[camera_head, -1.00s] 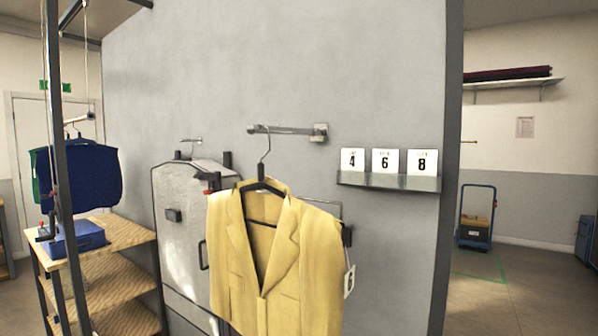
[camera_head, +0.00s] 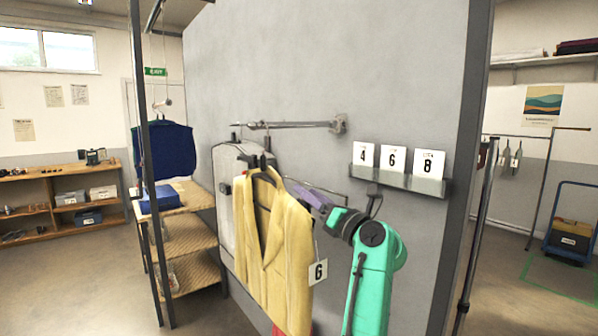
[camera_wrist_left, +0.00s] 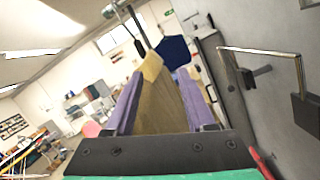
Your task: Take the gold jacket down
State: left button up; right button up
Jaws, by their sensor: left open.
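The gold jacket (camera_head: 283,240) hangs on a dark hanger (camera_head: 265,165) from a metal wall rail (camera_head: 295,125), with a white tag marked 6 (camera_head: 318,271) at its side. My left gripper (camera_head: 308,195) is at the jacket's right shoulder, its purple fingers pointing toward it. In the left wrist view the gripper (camera_wrist_left: 160,90) is open, and the gold cloth of the jacket (camera_wrist_left: 158,105) lies between the two fingers. Whether the fingers touch it, I cannot tell. My right gripper is out of view.
A grey garment bag (camera_head: 226,190) hangs behind the jacket on the wall. A shelf with cards 4, 6 and 8 (camera_head: 400,181) is right of the rail. A wooden shelf unit (camera_head: 190,236) stands left, with a blue garment (camera_head: 165,152) above it.

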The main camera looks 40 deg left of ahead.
aim_at(265, 163)
pick_arm(q)
jog(key=s+r+n, duration=0.1)
jog(key=r, duration=0.1)
jog(key=s+r+n+g+h, duration=0.1)
jog(key=n, duration=0.1)
jog(key=s+r+n+h, duration=0.1)
jog(key=r, duration=0.1)
jog(key=shift+s+a+r+p, duration=0.1)
jog(key=shift+s+r+p, duration=0.2)
jog(key=shift+s+r+n+h, duration=0.2)
jog(key=shift+n+h, duration=0.1)
jog(key=shift+n, duration=0.1)
jog(key=shift+w+a+p, duration=0.15)
jog(key=shift+a+p, duration=0.2)
jog(key=shift+p, duration=0.05)
jog(key=p+x, duration=0.5)
jog(key=x, duration=0.8)
jog(key=shift+w+a+f, duration=0.1)
jog(key=shift+a+f, duration=0.05)
jog(key=shift+a, duration=0.2)
jog(key=shift+w+a+f+p, duration=0.1)
jog(key=shift+w+a+p, duration=0.1)
jog(key=shift+a+p, duration=0.3)
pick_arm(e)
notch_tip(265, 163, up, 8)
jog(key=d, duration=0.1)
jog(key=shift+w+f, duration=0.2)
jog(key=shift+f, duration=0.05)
pick_arm(q)
grip_shut()
